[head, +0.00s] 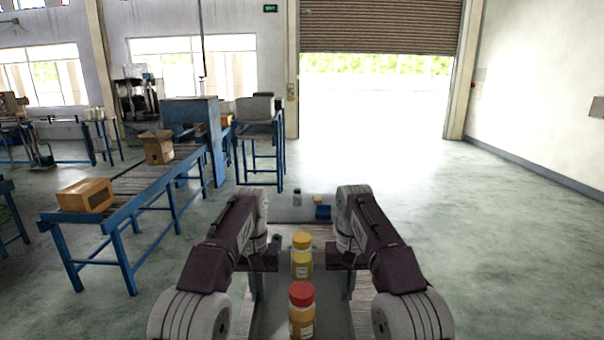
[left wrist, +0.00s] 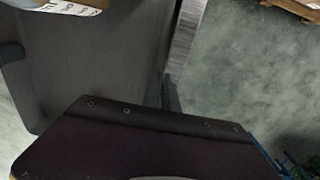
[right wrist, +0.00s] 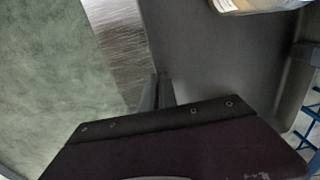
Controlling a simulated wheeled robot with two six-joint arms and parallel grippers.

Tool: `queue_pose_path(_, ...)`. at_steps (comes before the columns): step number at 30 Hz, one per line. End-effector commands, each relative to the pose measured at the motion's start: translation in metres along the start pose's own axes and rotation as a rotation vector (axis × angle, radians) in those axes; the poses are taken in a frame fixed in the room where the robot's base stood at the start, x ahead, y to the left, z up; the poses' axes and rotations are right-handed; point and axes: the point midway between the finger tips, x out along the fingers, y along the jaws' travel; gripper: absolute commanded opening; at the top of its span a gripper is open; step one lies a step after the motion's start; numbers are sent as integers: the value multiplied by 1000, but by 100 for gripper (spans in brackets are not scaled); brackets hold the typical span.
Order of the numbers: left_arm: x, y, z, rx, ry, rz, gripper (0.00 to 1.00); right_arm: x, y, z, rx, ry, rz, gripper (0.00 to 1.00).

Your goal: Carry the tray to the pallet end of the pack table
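The tray (head: 272,313) is dark grey and lies between my two arms in the head view. The tray's side also fills much of the left wrist view (left wrist: 95,70) and right wrist view (right wrist: 215,65). My left gripper (left wrist: 170,95) and right gripper (right wrist: 158,95) appear shut on opposite side walls of the tray. Their fingertips are mostly hidden in the head view. Whether the tray touches the table is unclear.
The pack table's bare top (right wrist: 115,35) shows beside the tray. A roller conveyor (head: 150,178) with cardboard boxes (head: 86,195) runs at the left. The floor at the right is clear.

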Motion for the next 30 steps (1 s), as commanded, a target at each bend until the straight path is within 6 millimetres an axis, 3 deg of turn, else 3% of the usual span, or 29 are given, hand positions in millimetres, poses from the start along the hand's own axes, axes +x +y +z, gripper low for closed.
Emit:
queue_pose_path(17,-5,0,2,0,1,0,0,-5,0,2,0,0,0,0)
queue_pose_path(30,26,0,13,0,-1,-1,0,26,0,14,0,-2,1,0)
